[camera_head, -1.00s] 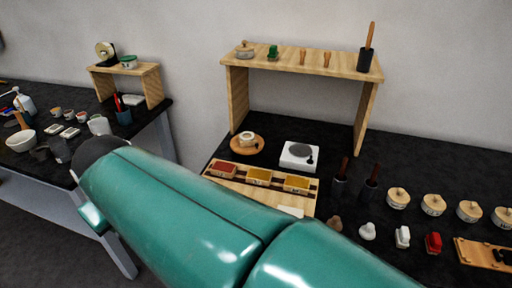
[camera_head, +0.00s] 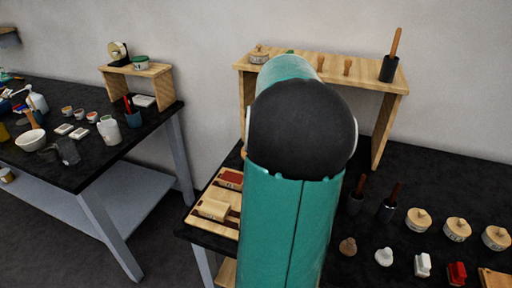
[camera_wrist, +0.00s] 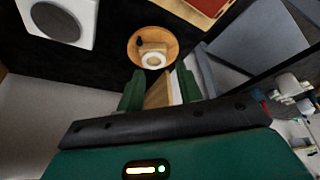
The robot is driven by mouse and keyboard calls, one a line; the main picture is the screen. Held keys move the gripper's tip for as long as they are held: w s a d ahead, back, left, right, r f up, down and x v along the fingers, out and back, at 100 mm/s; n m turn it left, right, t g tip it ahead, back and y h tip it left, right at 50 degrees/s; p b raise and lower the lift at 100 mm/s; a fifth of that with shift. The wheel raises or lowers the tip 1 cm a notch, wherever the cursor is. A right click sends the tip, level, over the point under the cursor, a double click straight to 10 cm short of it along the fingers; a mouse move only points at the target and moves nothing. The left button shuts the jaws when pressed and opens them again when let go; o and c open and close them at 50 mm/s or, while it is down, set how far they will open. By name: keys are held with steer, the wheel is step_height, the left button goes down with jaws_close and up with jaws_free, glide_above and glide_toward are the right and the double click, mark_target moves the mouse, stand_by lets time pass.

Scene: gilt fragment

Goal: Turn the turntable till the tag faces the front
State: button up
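In the wrist view a round wooden turntable (camera_wrist: 170,37) lies on the black table top. A pale wooden piece with a white ring (camera_wrist: 153,58) sits on it, with a small dark mark at its left; I cannot tell whether this is the tag. My gripper (camera_wrist: 159,82) is open and empty, its two green fingers apart, just below the turntable in the picture. I cannot tell its height above it. In the head view my arm hides the turntable and gripper.
A white block with a grey disc (camera_wrist: 60,20) lies beside the turntable. A wooden shelf (camera_head: 384,120) stands behind. Another table (camera_head: 85,170) stands left across a gap.

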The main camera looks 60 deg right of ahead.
steer(key=s+d+f, duration=0.1)
steer(key=s+d, duration=0.2)
steer(key=d, duration=0.1)
steer(key=shift+m, duration=0.4)
steer(key=x, duration=1.3)
steer(key=shift+w+f, duration=0.1)
steer(key=shift+f, duration=0.15)
steer(key=shift+c, duration=0.3)
jaws_close()
